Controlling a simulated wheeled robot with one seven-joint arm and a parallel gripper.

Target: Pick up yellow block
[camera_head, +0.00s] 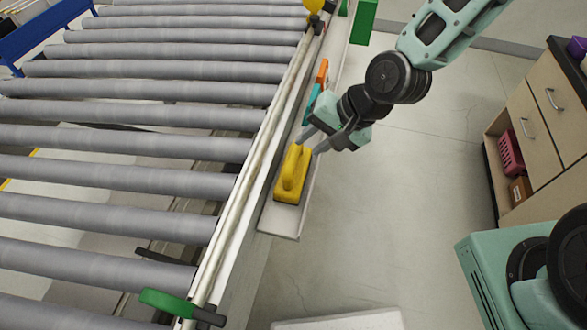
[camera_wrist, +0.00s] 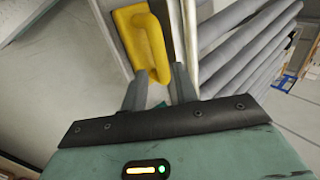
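The yellow block (camera_head: 292,174) has a raised handle and sits at the near end of a narrow white tray (camera_head: 283,221) along the conveyor's right side. It also shows in the wrist view (camera_wrist: 143,42), just beyond the fingertips. My gripper (camera_head: 311,143) is at the block's far end, with its fingers spread apart. In the wrist view my gripper (camera_wrist: 157,80) has one finger on each side of the handle's near end, with a gap between them. I cannot tell whether the fingers touch the block.
A teal item (camera_head: 312,103) and an orange item (camera_head: 322,71) lie farther up the tray. The roller conveyor (camera_head: 150,110) fills the left side. A green-handled tool (camera_head: 168,302) is at its near edge. A wooden cabinet (camera_head: 545,120) stands at right, with open floor between.

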